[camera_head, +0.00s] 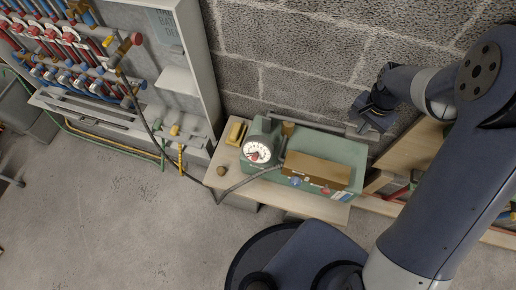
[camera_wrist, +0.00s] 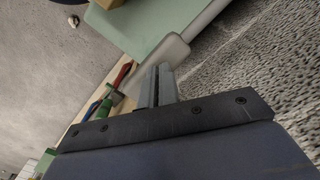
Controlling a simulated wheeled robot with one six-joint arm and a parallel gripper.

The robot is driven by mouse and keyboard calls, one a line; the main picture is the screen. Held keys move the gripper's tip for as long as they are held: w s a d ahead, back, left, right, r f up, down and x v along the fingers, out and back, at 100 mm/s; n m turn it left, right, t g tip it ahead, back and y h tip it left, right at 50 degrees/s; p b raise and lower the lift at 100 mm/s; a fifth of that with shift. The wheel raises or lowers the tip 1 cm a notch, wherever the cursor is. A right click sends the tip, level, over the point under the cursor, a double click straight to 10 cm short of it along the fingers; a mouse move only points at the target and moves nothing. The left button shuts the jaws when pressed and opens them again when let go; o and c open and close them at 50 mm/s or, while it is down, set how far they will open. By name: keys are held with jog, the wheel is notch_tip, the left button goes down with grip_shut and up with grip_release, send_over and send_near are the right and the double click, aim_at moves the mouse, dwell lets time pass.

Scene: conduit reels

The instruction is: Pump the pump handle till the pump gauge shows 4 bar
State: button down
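The pump is a green box (camera_head: 352,152) on a small wooden table, with a round white-faced gauge (camera_head: 257,150) at its left end. Red shows on the gauge's dial, but its needle and numbers are too small to read. The pump handle (camera_head: 320,124) is a grey bar lying nearly level along the pump's back. My gripper (camera_head: 367,113) is at the handle's right end, close to the wall. In the wrist view, its fingers (camera_wrist: 157,87) are close together beside a pale bar (camera_wrist: 170,55) near the green pump. I cannot tell whether they grip the handle.
A brown box (camera_head: 316,168) lies on the pump. A yellow block (camera_head: 236,131) and a small brown knob (camera_head: 221,170) are on the table's left. A dark hose runs left to a cabinet (camera_head: 200,60) of pipes. A block wall (camera_head: 300,50) stands close behind.

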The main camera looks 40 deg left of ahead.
jog(key=shift+f, duration=0.15)
jog(key=shift+f+b, duration=1.35)
jog(key=shift+f, duration=0.3)
notch_tip(320, 180, up, 11)
jog(key=p, duration=0.7)
jog(key=shift+p, duration=0.35)
jog(key=shift+f+b, duration=2.8)
jog(key=shift+f, duration=1.05)
